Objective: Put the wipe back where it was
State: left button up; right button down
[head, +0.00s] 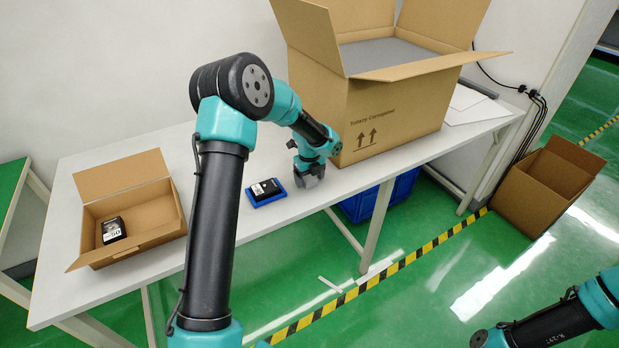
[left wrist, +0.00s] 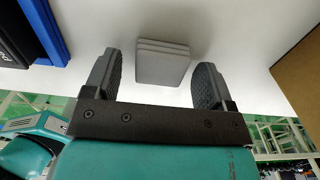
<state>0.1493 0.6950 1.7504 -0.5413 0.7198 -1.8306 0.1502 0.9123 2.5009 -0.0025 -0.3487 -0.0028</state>
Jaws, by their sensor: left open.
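The wipe (left wrist: 163,62) looks like a grey, folded, layered block on the white table in the left wrist view. My left gripper (left wrist: 156,78) is open, with one dark finger on each side of the wipe and visible gaps, not gripping it. In the head view my left gripper (head: 307,180) points down at the table, between a blue tray and the large carton; the wipe cannot be told apart from the fingers there. My right arm shows at the bottom right of the head view, but its gripper is out of frame.
The blue tray (head: 254,201) holds a black box (head: 266,187). A large open carton (head: 400,112) stands right of the gripper. A small open carton (head: 165,226) with a black box (head: 113,230) sits at left. The table (head: 75,285) is clear between tray and small carton.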

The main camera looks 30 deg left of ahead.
aim_at(310, 179)
pick_arm(q)
notch_tip(310, 179, up, 12)
jog(key=shift+r, duration=0.15)
dwell(0.4)
dwell(0.6)
